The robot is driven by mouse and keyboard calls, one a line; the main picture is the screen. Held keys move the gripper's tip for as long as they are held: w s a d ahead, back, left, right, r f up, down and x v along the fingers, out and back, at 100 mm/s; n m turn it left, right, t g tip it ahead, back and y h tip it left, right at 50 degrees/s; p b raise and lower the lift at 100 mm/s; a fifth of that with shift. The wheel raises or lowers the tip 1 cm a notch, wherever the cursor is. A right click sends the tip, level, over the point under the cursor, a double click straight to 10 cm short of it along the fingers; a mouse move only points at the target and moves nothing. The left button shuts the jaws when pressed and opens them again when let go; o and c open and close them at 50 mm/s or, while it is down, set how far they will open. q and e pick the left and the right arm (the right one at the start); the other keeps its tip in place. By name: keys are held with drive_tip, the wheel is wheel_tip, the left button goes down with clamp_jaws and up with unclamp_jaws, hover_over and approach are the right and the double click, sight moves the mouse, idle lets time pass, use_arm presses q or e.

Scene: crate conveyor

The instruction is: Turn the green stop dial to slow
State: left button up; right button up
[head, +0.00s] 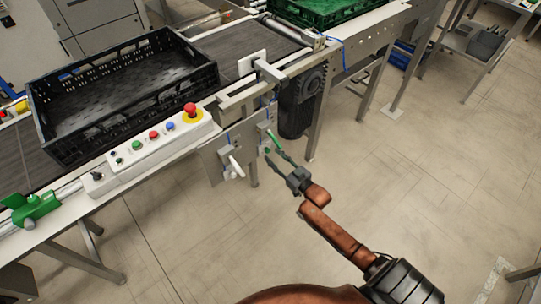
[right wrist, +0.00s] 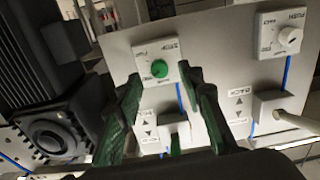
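The green dial (right wrist: 159,69) shows in the right wrist view as a round knob on a small white plate, fixed to a pale panel (right wrist: 215,60). My right gripper (right wrist: 166,82) is open and empty. Its two green-padded fingers stand apart, left and right of the dial in the picture, and I see no contact. In the head view the right gripper (head: 269,145) is beside the panel at the conveyor's side. I cannot make out the dial there. My left gripper is not in view.
A second plate with a white knob (right wrist: 290,37) is right of the green dial. Below are boxes, one with a white lever (right wrist: 292,119). A dark motor (right wrist: 50,130) stands left. A black crate (head: 60,125) and control box with red button (head: 190,110) are on the conveyor.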

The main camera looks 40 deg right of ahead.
drive_tip(key=shift+w+a, duration=0.1)
drive_tip(key=shift+w, duration=0.95)
clamp_jaws()
